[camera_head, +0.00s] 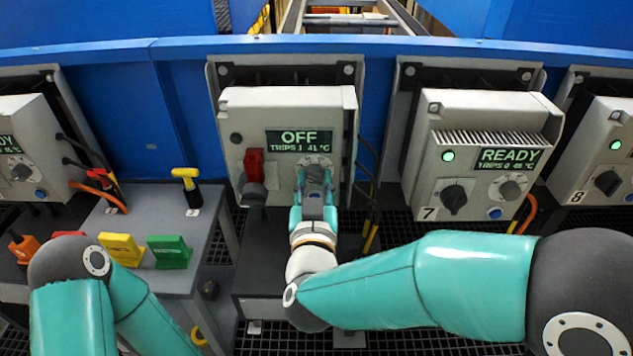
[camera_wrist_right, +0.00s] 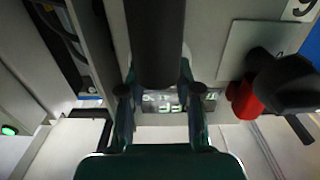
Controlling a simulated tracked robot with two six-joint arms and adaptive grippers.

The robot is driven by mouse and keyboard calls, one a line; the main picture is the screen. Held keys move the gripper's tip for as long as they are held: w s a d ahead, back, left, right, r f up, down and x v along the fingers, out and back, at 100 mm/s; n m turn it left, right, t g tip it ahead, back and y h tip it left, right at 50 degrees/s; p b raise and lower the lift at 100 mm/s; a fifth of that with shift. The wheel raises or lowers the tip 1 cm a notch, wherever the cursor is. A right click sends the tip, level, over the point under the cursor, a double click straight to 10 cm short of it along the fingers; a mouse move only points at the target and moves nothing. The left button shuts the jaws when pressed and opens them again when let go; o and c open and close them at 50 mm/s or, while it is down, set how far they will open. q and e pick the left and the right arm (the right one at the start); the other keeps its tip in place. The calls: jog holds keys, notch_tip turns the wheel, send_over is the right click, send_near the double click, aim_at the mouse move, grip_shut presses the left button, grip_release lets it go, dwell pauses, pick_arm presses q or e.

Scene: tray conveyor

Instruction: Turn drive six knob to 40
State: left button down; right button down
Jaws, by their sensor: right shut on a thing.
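The drive six box (camera_head: 233,125) is the grey box at the centre of the head view, and its display (camera_head: 299,140) reads OFF with a smaller line ending in 41 °C. Its small grey knob (camera_head: 315,173) is on the lower right of the face, largely covered by my right gripper (camera_head: 314,182). That gripper is shut on the knob, one finger at each side. In the right wrist view, my gripper (camera_wrist_right: 160,95) meets the box face, seen upside down; the knob's scale and pointer cannot be read. My left arm shows at lower left, but its gripper is out of frame.
A red piece (camera_head: 253,163) sits above a dark rotary handle (camera_head: 254,194) left of the knob. The drive 7 box (camera_head: 425,165) reads READY with a green light. A grey side table (camera_head: 155,215) holds a yellow-handled tool (camera_head: 188,185) and coloured blocks.

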jog(key=shift+f, duration=0.4)
jog(key=c, duration=0.8)
grip_release()
jog(key=shift+r, duration=0.2)
jog(key=s, duration=0.7)
jog(key=shift+s+a, duration=0.1)
jog(key=shift+a, duration=0.05)
jog(key=shift+s, duration=0.15)
